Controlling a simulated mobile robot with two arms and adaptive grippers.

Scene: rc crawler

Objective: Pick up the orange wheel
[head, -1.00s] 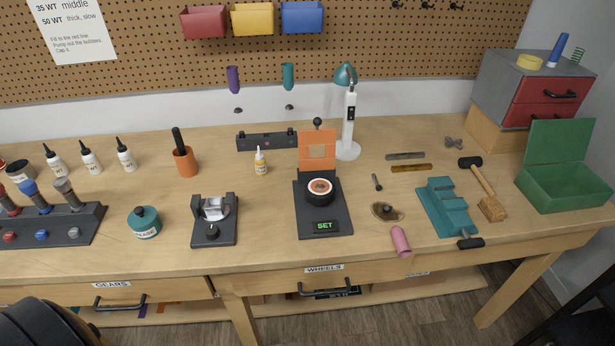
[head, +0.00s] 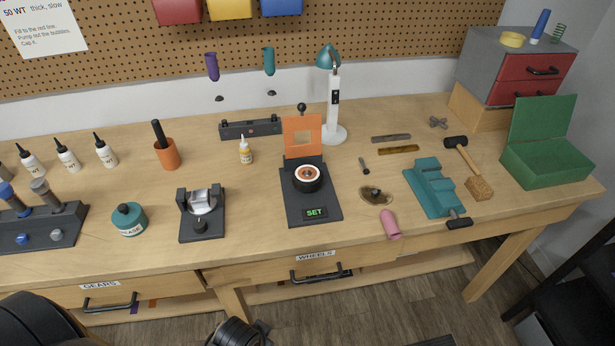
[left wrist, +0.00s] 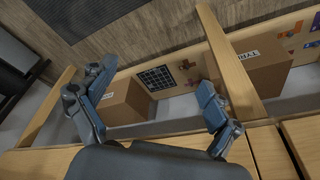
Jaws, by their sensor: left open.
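A round wheel-like piece (head: 307,178) with a black outer ring, a pale band and an orange centre sits on the black SET device (head: 322,208), in front of its raised orange plate. I cannot tell whether it is the orange wheel; no other wheel is plain to see. The drawer labelled WHEELS (head: 300,272) is shut in the bench front. My left gripper (left wrist: 155,82) is open and empty in the left wrist view, its fingers wide apart over a low shelf with boxes. A dark part of my arm shows at the head view's bottom edge. My right gripper is not in view.
Around the SET device stand a small black fixture (head: 201,212), a teal grease pot (head: 129,219), a teal vise (head: 436,188) and a lamp (head: 334,110). A pink cylinder (head: 390,224) lies near the front edge. In the wrist view, a cardboard box (left wrist: 128,102) sits on the shelf.

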